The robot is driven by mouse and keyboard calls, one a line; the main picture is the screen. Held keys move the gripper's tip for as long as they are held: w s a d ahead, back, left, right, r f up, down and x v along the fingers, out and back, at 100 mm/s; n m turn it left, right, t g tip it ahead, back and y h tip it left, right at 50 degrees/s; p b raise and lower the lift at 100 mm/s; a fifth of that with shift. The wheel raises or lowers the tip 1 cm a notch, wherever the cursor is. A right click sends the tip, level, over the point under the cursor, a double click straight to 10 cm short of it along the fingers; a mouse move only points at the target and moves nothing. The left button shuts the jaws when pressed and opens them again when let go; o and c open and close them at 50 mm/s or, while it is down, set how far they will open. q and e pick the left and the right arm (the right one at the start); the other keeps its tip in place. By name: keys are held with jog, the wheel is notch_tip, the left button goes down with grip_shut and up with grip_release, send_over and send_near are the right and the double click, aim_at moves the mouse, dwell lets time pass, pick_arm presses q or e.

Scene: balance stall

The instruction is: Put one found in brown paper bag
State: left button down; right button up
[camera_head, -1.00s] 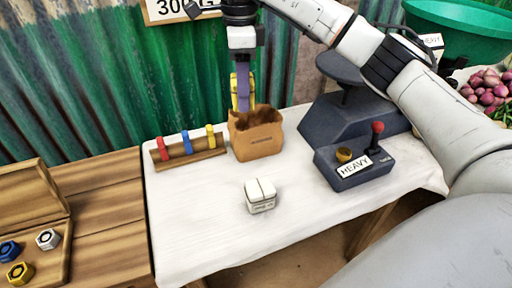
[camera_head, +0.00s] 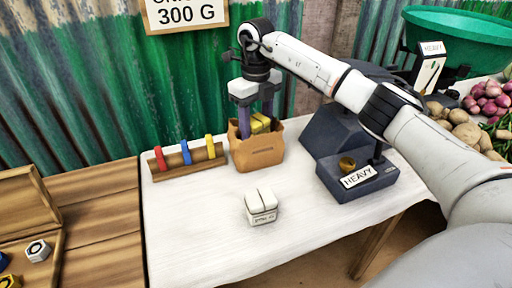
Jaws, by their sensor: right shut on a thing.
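The brown paper bag (camera_head: 258,151) stands open and upright near the back of the white table. My right gripper (camera_head: 256,120) is above and partly inside the bag mouth, its two purple fingers on either side of a yellow block (camera_head: 261,124). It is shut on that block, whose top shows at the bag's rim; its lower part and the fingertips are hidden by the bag. My left gripper is not in view.
Left of the bag is a wooden rack (camera_head: 188,160) with red, blue and yellow rings. A white block (camera_head: 261,207) sits in front. A dark scale (camera_head: 357,179) labelled HEAVY stands right, partly behind my arm. The front left of the white table (camera_head: 195,225) is clear.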

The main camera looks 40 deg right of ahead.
aim_at(256, 119)
jog(key=shift+f, duration=2.7)
jog(key=shift+f+b, duration=0.15)
jog(key=shift+b, duration=0.15)
jog(key=o, duration=1.3)
notch_tip(256, 119, up, 12)
jog(key=shift+r+p, duration=0.15)
jog(key=shift+p, duration=0.65)
